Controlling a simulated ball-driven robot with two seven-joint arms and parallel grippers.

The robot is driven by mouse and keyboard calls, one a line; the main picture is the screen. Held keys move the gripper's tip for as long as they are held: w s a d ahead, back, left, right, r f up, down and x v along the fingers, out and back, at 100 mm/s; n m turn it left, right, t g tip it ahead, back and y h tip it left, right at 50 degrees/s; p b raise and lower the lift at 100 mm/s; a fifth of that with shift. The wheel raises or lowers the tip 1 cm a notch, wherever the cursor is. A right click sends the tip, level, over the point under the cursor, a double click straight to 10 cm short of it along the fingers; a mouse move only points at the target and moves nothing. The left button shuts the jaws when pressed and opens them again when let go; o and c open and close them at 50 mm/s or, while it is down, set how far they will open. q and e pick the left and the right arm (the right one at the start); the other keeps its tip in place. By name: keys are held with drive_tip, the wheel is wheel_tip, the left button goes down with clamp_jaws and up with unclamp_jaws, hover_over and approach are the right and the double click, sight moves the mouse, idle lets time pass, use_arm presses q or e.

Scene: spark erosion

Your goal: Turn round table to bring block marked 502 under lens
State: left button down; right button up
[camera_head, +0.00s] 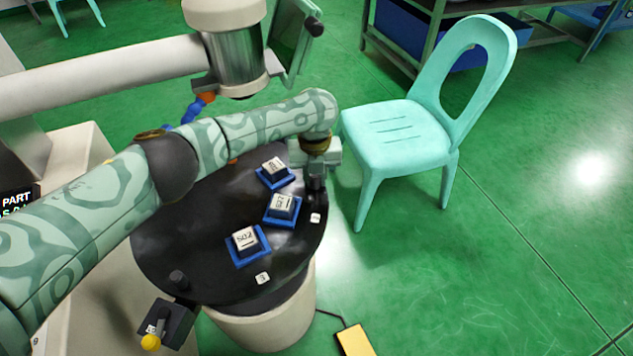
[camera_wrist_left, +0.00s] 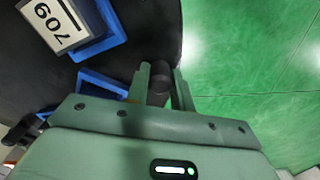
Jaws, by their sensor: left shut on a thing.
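The black round table (camera_head: 190,250) stands on a pale drum. The block marked 502 (camera_head: 246,240) sits on a blue base near the front of its top. Two more blocks sit on blue bases: a middle block (camera_head: 282,206) and a far block (camera_head: 275,169). In the left wrist view, a block seems to read 709 (camera_wrist_left: 54,22). My left gripper (camera_head: 317,180) is at the table's right rim, shut on a black upright peg (camera_wrist_left: 160,82). An overhead head with a metal barrel (camera_head: 236,62) hangs beyond the table; its lens face is not clear. My right gripper is not in view.
A second black peg (camera_head: 178,279) stands at the near-left rim. A box with a yellow knob (camera_head: 152,341) is beside the rim there. A mint chair (camera_head: 397,138) stands close on the right. A yellow pedal (camera_head: 355,341) lies on the floor. The floor right of it is clear.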

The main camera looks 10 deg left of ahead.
use_arm(q)
drive_tip(key=shift+w+a, duration=0.15)
drive_tip(key=shift+w, duration=0.05)
idle(0.4)
drive_tip(key=c, duration=1.2)
unclamp_jaws()
drive_tip(key=shift+s, duration=0.1)
